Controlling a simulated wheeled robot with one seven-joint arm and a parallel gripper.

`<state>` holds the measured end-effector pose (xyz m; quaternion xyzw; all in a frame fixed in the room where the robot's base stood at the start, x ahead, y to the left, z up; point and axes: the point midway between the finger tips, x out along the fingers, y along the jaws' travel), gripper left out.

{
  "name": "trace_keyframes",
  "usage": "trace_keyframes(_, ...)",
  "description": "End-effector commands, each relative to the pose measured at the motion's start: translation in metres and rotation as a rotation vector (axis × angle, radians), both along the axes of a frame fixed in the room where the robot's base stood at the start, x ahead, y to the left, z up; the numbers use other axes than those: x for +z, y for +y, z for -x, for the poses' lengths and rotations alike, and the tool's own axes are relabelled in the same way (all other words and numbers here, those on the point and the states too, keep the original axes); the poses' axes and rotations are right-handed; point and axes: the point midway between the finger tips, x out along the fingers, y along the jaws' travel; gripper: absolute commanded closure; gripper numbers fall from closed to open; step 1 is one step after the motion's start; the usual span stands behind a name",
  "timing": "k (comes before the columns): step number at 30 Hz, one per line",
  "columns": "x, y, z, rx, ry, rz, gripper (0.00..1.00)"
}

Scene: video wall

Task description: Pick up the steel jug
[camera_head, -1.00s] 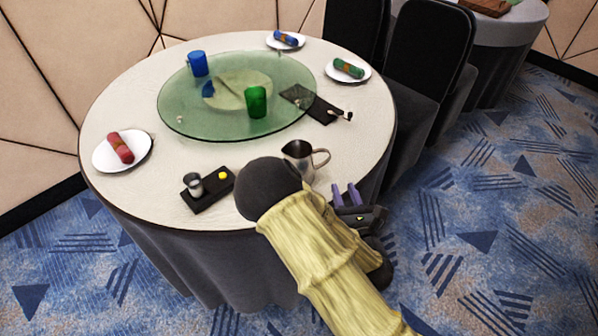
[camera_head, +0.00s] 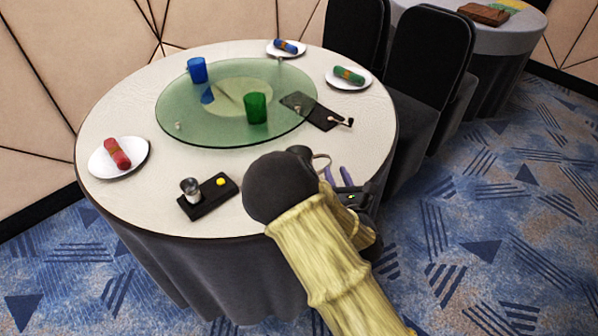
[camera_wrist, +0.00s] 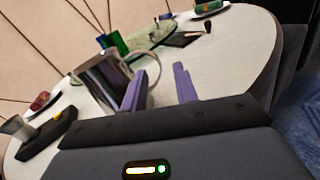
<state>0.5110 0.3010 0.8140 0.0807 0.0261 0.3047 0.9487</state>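The steel jug (camera_wrist: 104,75) stands upright on the round table, with its handle (camera_wrist: 153,77) on the right side in the wrist view. In the head view my arm hides most of it; the dark rim (camera_head: 299,152) and the handle (camera_head: 322,160) show. My gripper (camera_wrist: 160,82) is open, with purple fingers apart. The left finger overlaps the jug's right side and handle in the wrist view; the right finger is to the right of the handle. In the head view the fingertips (camera_head: 338,174) are near the handle. I cannot tell whether they touch it.
The round table (camera_head: 130,110) holds a green glass turntable (camera_head: 180,115) with blue (camera_head: 197,69) and green cups (camera_head: 256,108). A black tray (camera_head: 225,190) with a small metal cup (camera_head: 190,188) is left of my arm. Chairs (camera_head: 432,50) stand at right.

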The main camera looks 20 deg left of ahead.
Motion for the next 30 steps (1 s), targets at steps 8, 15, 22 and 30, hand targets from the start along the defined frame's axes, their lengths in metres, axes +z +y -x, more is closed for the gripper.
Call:
trace_keyframes(8, -0.003, 0.019, -0.025, 0.000, -0.002, -0.003, 0.70)
trace_keyframes(15, -0.004, 0.031, -0.041, -0.001, -0.001, 0.000, 0.70)
trace_keyframes(22, -0.004, 0.031, -0.041, -0.001, 0.000, 0.000, 0.70)
trace_keyframes(30, -0.004, 0.031, -0.041, 0.000, 0.000, 0.000, 0.70)
